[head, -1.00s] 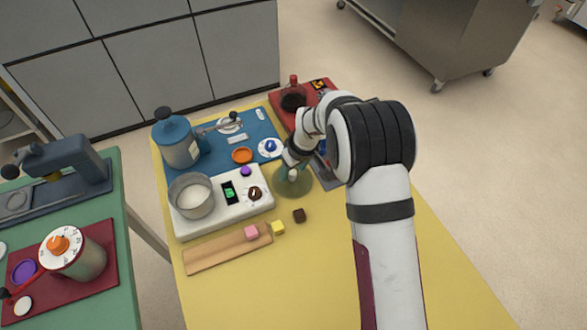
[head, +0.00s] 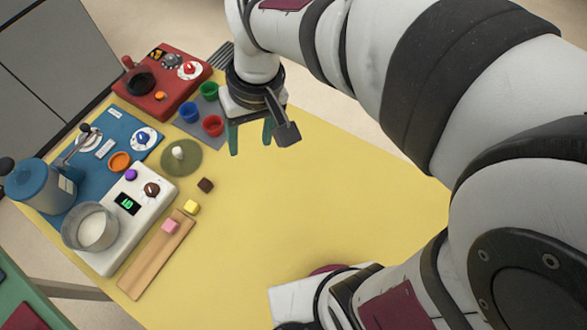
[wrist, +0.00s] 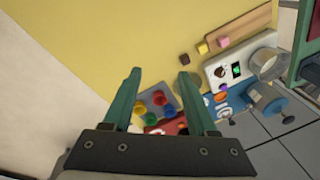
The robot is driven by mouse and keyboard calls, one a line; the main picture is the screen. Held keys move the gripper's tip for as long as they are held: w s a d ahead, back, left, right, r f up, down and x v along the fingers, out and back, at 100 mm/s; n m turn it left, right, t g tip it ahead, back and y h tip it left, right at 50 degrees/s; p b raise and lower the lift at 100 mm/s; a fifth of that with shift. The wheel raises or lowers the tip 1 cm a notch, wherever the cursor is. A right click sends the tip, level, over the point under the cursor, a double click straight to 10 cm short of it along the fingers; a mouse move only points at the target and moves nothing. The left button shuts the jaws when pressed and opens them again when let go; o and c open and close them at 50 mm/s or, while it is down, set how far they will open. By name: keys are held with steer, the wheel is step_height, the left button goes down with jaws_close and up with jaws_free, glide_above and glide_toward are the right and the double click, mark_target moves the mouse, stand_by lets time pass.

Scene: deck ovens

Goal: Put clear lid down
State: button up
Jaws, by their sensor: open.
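The clear lid (head: 181,157) is a round, see-through greenish disc with a pale knob on top. It lies flat on the yellow table in the head view, right of the blue mat and apart from my gripper. My gripper (head: 250,137) is open and empty, pointing down to the right of the lid and of the coloured cups. In the wrist view my gripper (wrist: 158,74) shows two green fingers spread apart with nothing between their tips.
Red, green and blue cups (head: 213,125) stand on a grey mat between lid and gripper. A white scale (head: 104,248) with a metal pot, a wooden board (head: 153,262) and small cubes (head: 206,185) are nearby. The yellow table's middle (head: 300,210) is clear.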

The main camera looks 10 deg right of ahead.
steer(key=s+d+m, duration=0.3)
steer(key=s+m, duration=0.1)
steer(key=s, duration=0.3)
steer(key=s+d+m, duration=0.3)
steer(key=s, duration=0.5)
steer(key=shift+f+m+g, duration=0.4)
steer(key=shift+f, duration=0.05)
